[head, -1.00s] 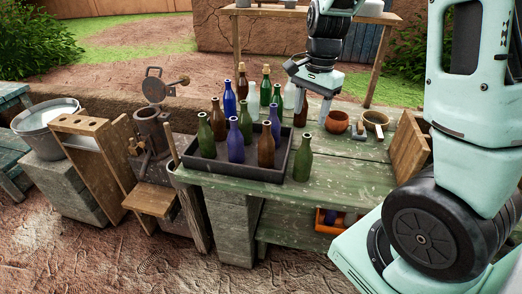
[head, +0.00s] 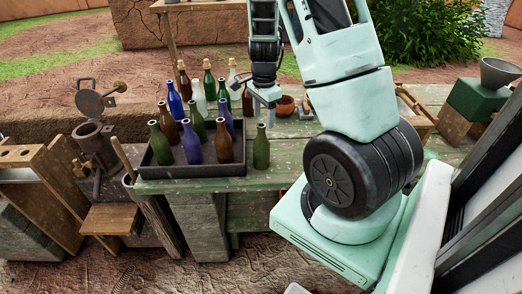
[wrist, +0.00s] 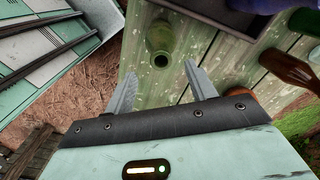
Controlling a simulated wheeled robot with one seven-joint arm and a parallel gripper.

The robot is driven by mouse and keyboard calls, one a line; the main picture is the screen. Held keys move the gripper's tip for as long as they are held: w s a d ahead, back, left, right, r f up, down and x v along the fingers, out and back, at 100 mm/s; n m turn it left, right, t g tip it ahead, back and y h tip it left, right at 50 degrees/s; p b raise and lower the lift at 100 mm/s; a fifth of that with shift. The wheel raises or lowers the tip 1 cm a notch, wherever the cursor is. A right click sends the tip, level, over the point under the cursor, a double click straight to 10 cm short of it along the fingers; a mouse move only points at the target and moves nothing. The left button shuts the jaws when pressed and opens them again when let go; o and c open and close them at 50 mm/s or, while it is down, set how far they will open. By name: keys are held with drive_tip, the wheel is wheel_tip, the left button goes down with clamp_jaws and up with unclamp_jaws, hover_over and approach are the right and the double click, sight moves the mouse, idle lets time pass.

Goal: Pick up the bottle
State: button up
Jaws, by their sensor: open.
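A green glass bottle (head: 261,150) stands upright on the green plank table (head: 292,152), just right of the black tray. In the wrist view the green bottle (wrist: 160,45) is seen from above, its dark mouth toward me. My gripper (wrist: 160,68) is open and empty, its two fingers apart. The bottle shows just beyond the fingertips, in line with the gap between them, and I see no contact. In the head view my gripper (head: 255,97) hangs above the table, behind and above the bottle in the picture.
The black tray (head: 215,170) holds several green, brown and blue bottles. More bottles stand behind it, including a brown one (head: 247,103) by my gripper. A terracotta pot (head: 286,106) sits at the back. The tabletop right of the green bottle is clear.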

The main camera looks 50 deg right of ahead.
sight(261, 125)
drive_tip(key=shift+w+a+f+p, duration=0.15)
drive_tip(key=shift+f+p, duration=0.25)
drive_tip(key=shift+f, duration=1.15)
drive_tip(key=shift+w+a+f+p, duration=0.15)
drive_tip(key=shift+f+p, duration=0.2)
drive_tip(key=shift+f, duration=1.15)
drive_tip(key=c, duration=1.2)
drive_tip(key=shift+r, duration=0.1)
